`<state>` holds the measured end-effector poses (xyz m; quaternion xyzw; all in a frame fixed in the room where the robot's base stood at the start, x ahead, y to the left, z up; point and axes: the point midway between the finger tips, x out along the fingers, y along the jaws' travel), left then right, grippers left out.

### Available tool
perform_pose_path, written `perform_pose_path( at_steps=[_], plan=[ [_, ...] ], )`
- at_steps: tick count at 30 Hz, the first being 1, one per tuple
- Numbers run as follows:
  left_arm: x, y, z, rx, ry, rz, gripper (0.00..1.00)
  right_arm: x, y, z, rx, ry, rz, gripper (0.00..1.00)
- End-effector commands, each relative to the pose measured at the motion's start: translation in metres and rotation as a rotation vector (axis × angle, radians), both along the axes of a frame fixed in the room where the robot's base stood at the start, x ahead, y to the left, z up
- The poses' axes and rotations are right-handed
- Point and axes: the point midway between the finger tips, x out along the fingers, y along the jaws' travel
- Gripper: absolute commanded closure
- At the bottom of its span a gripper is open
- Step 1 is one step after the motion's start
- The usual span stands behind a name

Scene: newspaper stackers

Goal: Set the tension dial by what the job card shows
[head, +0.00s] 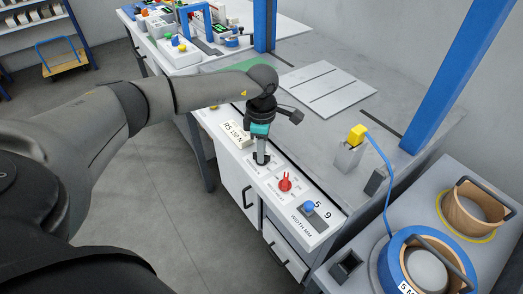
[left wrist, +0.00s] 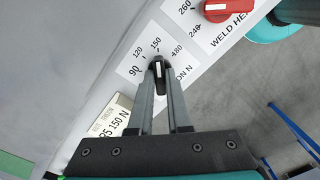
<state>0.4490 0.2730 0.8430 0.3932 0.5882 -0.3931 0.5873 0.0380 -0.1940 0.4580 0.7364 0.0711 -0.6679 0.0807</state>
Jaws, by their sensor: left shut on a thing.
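The tension dial (left wrist: 159,73) is a small black knob with a white pointer line, on a white plate marked 90, 120, 150 and 180. My left gripper (left wrist: 158,62) is shut on the knob, one finger on each side. The white line points at or close to 150. In the head view my left gripper (head: 261,160) points down at the panel and hides the dial. My right gripper is not in view.
A red weld heat dial (head: 285,182) and a blue width knob (head: 309,206) sit further along the panel, close to the left gripper. A blue post (head: 446,80) rises from the grey bench. Strap reels (head: 428,262) stand at the lower right.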

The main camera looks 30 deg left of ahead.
Motion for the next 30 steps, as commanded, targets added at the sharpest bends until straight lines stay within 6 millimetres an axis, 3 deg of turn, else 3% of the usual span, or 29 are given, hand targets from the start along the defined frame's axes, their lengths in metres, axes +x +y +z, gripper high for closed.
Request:
perform_pose_path(
  at_steps=[2,3,11,18,22,30],
  plan=[
    [0.002,0.0,0.002,-0.003,-0.007,0.001,1.0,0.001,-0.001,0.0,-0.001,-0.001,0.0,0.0],
    [0.002,-0.001,0.002,-0.003,-0.007,0.001,0.82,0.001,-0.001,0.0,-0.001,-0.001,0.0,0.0],
    [0.001,0.0,0.001,-0.002,-0.003,0.001,0.54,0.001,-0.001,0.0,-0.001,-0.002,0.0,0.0],
    [0.001,0.0,0.001,-0.001,-0.002,0.001,0.54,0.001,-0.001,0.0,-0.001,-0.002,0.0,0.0],
    [0.001,0.0,0.011,-0.002,-0.004,0.001,0.54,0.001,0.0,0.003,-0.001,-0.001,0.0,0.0],
    [0.002,0.0,0.069,-0.001,-0.007,0.001,0.54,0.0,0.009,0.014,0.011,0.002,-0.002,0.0]
  ],
)
